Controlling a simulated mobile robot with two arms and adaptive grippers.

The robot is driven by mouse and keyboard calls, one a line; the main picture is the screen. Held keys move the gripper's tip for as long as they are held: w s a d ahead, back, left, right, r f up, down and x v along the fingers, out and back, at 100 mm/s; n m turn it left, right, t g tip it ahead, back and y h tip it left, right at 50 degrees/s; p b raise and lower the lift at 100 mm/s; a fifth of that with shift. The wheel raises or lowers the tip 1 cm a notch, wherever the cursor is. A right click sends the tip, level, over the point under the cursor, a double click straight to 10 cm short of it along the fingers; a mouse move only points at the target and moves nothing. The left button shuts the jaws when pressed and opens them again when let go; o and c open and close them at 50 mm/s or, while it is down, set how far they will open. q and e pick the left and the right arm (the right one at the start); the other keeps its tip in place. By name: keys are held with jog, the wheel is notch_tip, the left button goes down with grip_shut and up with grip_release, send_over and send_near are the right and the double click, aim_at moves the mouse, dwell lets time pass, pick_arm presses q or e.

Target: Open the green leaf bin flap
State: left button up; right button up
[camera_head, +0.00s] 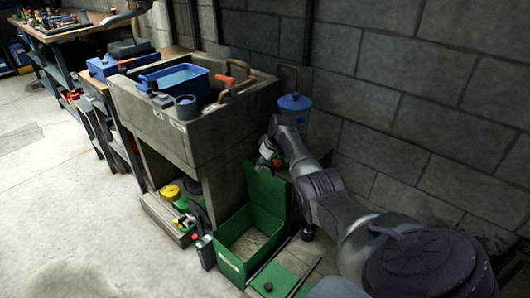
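The green leaf bin (230,266) stands on the floor at the lower middle. Its top is open and its pale inside shows. Its green flap (266,194) stands raised, nearly upright, at the back of the bin. My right arm reaches in from the lower right, and its gripper (267,156) is at the flap's upper edge. I cannot tell whether it touches the flap. The fingers are small and partly hidden, so their opening is unclear. I do not see my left gripper.
A concrete bench (165,128) with a blue tub (183,84) stands left of the bin. A blue lidded canister (295,103) is behind my gripper, near the block wall (400,95). A green panel with a black knob (268,287) lies before the bin. The floor at left is clear.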

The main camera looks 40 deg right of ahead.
jog(key=v, duration=1.2)
jog(key=shift+d, duration=0.1)
